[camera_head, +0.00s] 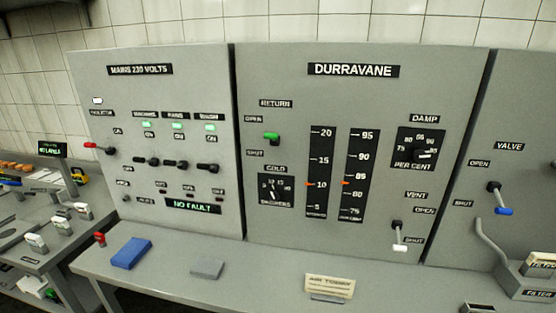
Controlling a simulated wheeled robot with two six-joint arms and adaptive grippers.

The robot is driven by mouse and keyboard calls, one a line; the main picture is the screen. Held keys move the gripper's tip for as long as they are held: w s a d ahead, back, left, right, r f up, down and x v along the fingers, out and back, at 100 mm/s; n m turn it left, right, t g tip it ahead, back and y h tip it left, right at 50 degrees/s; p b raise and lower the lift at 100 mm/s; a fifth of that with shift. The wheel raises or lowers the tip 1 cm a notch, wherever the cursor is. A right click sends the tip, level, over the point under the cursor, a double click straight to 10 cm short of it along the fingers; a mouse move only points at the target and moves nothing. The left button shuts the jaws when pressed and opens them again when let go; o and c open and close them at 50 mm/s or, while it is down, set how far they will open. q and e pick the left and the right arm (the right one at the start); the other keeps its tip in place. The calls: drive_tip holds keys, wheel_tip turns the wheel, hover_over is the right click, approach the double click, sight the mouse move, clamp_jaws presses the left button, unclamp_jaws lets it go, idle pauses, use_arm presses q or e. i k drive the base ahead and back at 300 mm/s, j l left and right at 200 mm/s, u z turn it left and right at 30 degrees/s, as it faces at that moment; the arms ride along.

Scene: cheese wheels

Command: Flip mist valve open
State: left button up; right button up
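A lever with a blue tip (503,211) is on the grey panel at the right edge, under a label (509,146) that reads "VALVE"; the word "mist" is not readable here. An "OPEN" label (479,163) sits up and left of the lever's pivot, and a "SHUT" label (463,203) sits lower left. The lever hangs down and slightly right, with its blue tip at about the height of "SHUT". Neither of my grippers is in view.
The middle "DURRAVANE" panel (355,230) has a green-tipped return lever (271,137) and a white-tipped vent lever (399,247) pointing down. A grey pipe (490,240) and filter box (526,283) stand below the valve. A blue block (129,253) lies on the bench.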

sight(500, 203)
drive_tip(key=z, duration=1.6)
